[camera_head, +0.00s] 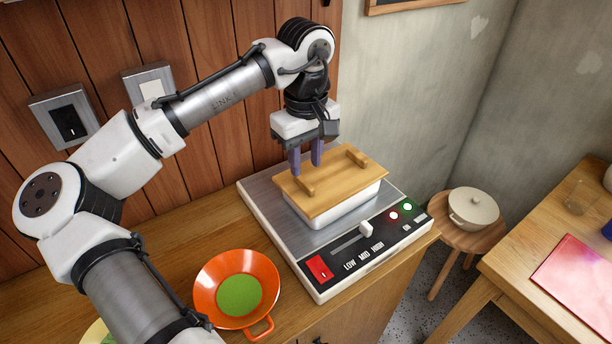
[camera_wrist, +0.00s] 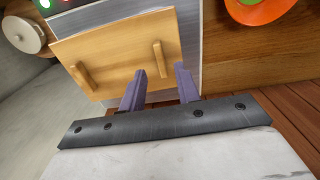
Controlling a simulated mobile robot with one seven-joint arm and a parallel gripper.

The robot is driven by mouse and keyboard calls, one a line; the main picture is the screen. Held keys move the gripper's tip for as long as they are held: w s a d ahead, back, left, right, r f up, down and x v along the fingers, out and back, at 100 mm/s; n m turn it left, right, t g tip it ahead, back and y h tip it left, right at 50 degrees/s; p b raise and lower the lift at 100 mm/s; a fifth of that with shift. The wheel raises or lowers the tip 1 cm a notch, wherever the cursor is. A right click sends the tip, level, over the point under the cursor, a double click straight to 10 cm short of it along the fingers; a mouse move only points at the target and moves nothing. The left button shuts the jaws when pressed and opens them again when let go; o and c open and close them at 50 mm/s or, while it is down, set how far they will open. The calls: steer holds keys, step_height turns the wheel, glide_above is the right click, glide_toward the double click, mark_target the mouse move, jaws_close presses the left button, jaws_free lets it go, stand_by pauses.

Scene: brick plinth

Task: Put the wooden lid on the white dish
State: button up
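The wooden lid (camera_head: 335,185) lies on top of the white dish (camera_head: 340,209), which stands on the metal plate of the cooker. The lid looks roughly level and covers the dish opening; the dish's front wall shows below it. The lid has two raised bar handles. My gripper (camera_head: 306,166) is above the lid's back left part, fingers pointing down. In the wrist view my gripper (camera_wrist: 159,70) has its purple fingers apart with nothing held between them, near one handle of the lid (camera_wrist: 115,52). Whether a finger touches the lid is hard to tell.
The cooker (camera_head: 330,265) has a slider, a red switch and red and green lights. An orange pan (camera_head: 206,289) with a green base stands at its left. A stool (camera_head: 464,233) with a lidded pot (camera_head: 473,210) and a wooden table (camera_head: 545,262) are at right. A panelled wall is behind.

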step_height(320, 180, up, 7)
steer(key=shift+b, duration=0.4)
